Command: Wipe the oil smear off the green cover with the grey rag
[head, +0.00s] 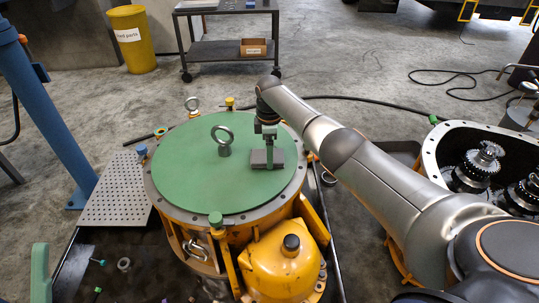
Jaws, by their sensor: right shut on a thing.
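The green cover (190,180) is a round plate lying on top of the yellow transmission housing (285,262), with a steel lifting eye (222,140) standing near its middle. My right gripper (268,158) is over the right part of the cover and shut on the grey rag (265,160). The rag looks like a small dark grey block, at or very near the cover's surface; I cannot tell whether it touches. I can make out no oil smear on the bare green; any under the rag is hidden. My left gripper is not in view.
An open gear casing (440,150) is at the right. A yellow bin (132,40) and a cart (225,48) are behind. Small bolts ring the cover's rim.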

